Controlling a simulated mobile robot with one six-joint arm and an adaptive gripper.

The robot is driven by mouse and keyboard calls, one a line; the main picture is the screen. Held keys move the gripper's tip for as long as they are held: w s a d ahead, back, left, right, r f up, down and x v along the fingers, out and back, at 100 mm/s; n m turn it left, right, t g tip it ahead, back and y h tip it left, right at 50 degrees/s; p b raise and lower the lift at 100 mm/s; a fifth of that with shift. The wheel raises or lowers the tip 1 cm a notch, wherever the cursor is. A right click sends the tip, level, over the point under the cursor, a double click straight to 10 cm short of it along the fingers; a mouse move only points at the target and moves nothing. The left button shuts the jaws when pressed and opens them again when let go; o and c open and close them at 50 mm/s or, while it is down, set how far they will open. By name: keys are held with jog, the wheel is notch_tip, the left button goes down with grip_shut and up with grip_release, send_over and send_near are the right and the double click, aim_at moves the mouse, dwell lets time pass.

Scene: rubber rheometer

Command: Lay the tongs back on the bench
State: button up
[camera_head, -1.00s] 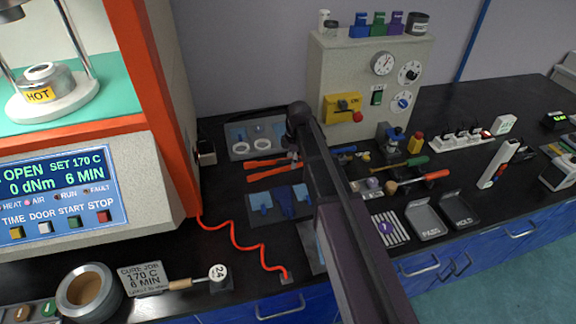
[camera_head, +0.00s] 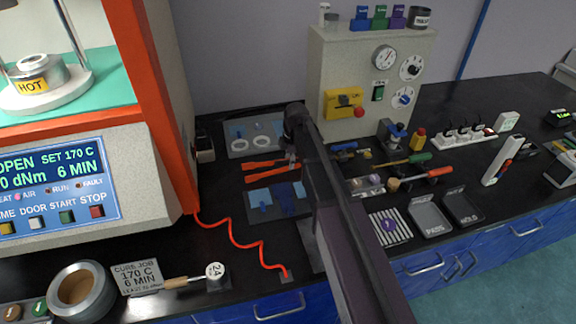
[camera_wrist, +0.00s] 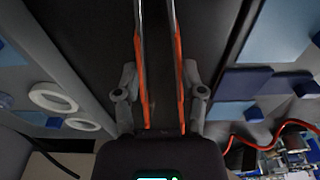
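The tongs (camera_head: 262,172) have two orange handles and lie level, at or just above the black bench between the white-ring tray and the blue-piece tray. In the wrist view the two orange-edged arms of the tongs (camera_wrist: 144,80) run side by side between my fingers. My gripper (camera_head: 291,158) is over the right end of the orange handles. In the wrist view my gripper (camera_wrist: 159,75) has one finger on each side of the tongs, with little or no gap. I cannot tell whether the fingers press on them. The far tong tips are hidden behind my arm in the head view.
A tray with white rings (camera_head: 254,140) lies behind the tongs, and a tray with blue pieces (camera_head: 275,200) in front. The rheometer (camera_head: 150,120) stands left. A red coiled cord (camera_head: 237,243) runs along the bench. A grey control box (camera_head: 370,85) stands behind.

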jog(key=shift+f, duration=0.3)
jog(key=o, duration=0.5)
jog(key=shift+o, duration=0.2)
jog(key=shift+r, duration=0.15)
notch_tip(320, 180, up, 12)
jog(key=d+p, duration=0.1)
jog(key=p, duration=1.1)
jog(key=shift+d, duration=0.15)
dwell(0.6)
jog(key=s+d+m, duration=0.5)
jog(key=s+m, duration=0.5)
jog(key=s+d+m+h, duration=0.1)
jog(key=s+d+m, duration=0.4)
jog(key=s+m, duration=0.5)
jog(key=shift+s, duration=0.65)
